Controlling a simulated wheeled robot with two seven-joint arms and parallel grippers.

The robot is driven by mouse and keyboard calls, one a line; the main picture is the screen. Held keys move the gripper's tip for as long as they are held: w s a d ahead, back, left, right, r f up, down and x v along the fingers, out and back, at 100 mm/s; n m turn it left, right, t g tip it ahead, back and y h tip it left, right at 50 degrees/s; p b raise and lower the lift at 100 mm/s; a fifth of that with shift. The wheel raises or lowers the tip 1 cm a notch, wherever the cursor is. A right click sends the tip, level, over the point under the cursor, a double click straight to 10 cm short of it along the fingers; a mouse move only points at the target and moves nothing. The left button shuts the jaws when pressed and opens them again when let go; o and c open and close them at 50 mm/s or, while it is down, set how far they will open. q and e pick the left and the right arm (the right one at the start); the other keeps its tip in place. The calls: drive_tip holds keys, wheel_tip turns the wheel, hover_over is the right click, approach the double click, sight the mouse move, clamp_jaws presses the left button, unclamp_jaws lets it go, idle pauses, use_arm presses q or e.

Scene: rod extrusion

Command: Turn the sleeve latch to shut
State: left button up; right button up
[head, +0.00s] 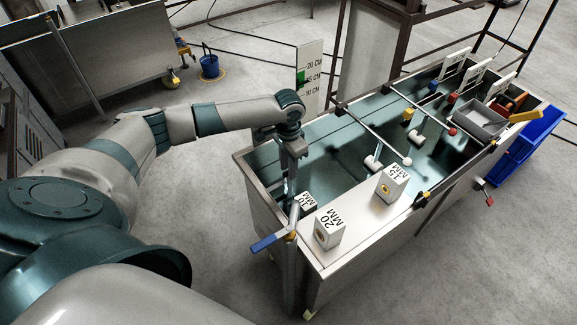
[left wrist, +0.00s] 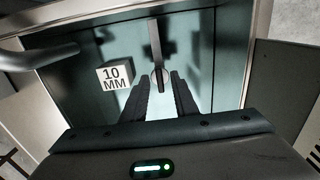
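My left gripper (head: 289,165) reaches down over the near left part of the metal bench. In the left wrist view its two dark fingers (left wrist: 164,92) are apart. A slim grey bar with a ringed end (left wrist: 157,50) shows in line with the gap between them; I cannot tell whether it touches them. A lever with a blue grip (head: 270,242) and an orange joint sits at the bench's near left corner, below the gripper and apart from it. No part is clearly marked as the sleeve latch, so I cannot tell which it is. My right gripper is not in view.
A 10 MM block (left wrist: 114,75), a 20 MM block (head: 329,228) and a 15 MM block (head: 392,183) stand on the bench. White-tipped and red-tipped rods cross it. A grey tray (head: 480,122) and a blue bin (head: 530,145) are at the right. A height gauge (head: 310,80) stands behind.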

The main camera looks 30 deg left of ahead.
use_arm(q)
drive_tip(key=shift+c, duration=0.4)
clamp_jaws()
idle(1.0)
